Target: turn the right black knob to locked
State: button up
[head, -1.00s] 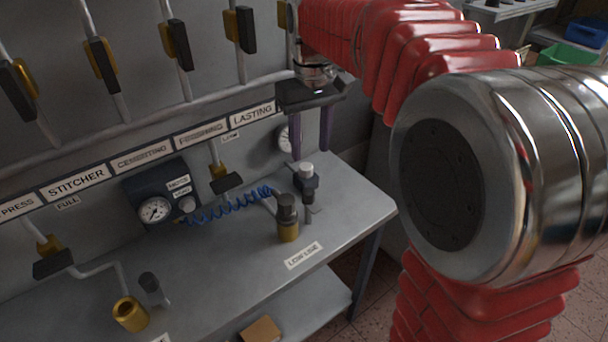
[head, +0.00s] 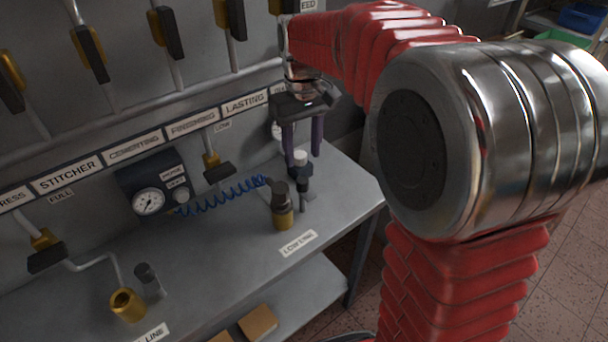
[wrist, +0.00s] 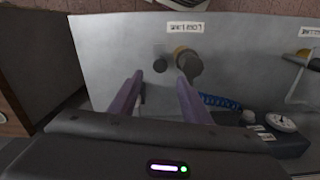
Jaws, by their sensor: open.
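Near the right end of the grey bench, a black knob with a pale cap (head: 301,160) stands beside a brass fitting with a dark top (head: 283,208). In the wrist view, a round dark knob (wrist: 160,65) shows beside the brass fitting (wrist: 188,62). My gripper (head: 303,160) is open, its two purple fingers pointing down at the pale-capped knob. In the wrist view my gripper (wrist: 157,88) has the dark knob between its finger lines, farther away; the right finger overlaps close to the brass fitting. Contact is not visible. I cannot read any locked mark.
A pressure gauge (head: 149,202) and a coiled blue hose (head: 222,197) lie left of the brass fitting. Black-handled wall valves (head: 167,33) line the back. The bench's (head: 230,255) front middle is clear.

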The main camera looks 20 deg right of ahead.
aim_at(303, 179)
notch_tip(303, 179, down, 8)
jog(key=shift+f, duration=0.2)
jog(key=shift+c, duration=0.6)
jog(key=c, duration=0.9)
